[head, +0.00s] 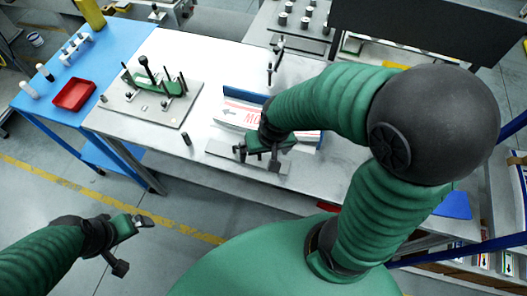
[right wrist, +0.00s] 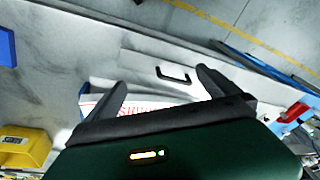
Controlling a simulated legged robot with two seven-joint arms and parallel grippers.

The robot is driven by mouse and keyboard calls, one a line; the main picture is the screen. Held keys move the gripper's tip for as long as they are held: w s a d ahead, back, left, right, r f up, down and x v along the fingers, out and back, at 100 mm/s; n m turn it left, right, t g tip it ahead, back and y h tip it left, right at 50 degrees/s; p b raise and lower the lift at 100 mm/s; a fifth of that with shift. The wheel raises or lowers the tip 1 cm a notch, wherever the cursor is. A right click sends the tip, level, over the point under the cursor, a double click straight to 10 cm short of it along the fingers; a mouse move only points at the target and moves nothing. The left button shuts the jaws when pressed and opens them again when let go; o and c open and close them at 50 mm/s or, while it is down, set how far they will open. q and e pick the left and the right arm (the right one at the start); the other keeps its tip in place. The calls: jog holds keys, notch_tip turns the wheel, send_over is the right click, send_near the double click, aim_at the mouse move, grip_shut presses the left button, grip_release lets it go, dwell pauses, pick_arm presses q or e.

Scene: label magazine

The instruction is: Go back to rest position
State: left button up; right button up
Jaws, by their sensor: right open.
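My right gripper (head: 258,157) is over the near edge of the white table, in front of the label magazine. In the right wrist view its two fingers (right wrist: 160,84) are spread with nothing between them. The label magazine has a blue back edge (head: 243,92) and white labels with red print (head: 238,112). My right arm hides part of the magazine. My left gripper (head: 133,245) hangs over the floor at lower left, fingers apart and empty.
A fixture plate (head: 125,107) with a green part stands on the white table (head: 195,62). A small dark cylinder (head: 187,139) stands near its front edge. A blue table (head: 115,42) with a red tray (head: 74,94) is at left. The floor around my left gripper is clear.

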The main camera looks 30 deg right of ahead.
pick_arm(q)
jog(key=shift+s+f+b, duration=0.15)
jog(key=shift+f+b, duration=1.1)
jog(key=shift+b, duration=0.05)
pick_arm(e)
jog(key=shift+s+a+f+n, duration=0.25)
jog(key=shift+f+n, duration=0.2)
jog(key=shift+n, duration=0.15)
jog(key=shift+s+a+f+n, duration=0.25)
jog(key=shift+f+n, duration=0.2)
jog(key=shift+n, duration=0.15)
jog(key=shift+s+a+f+n, duration=0.15)
jog(key=shift+s+f+n, duration=0.1)
jog(key=shift+f+n, duration=0.3)
pick_arm(q)
jog(key=shift+d, duration=0.35)
pick_arm(e)
jog(key=shift+d, duration=0.3)
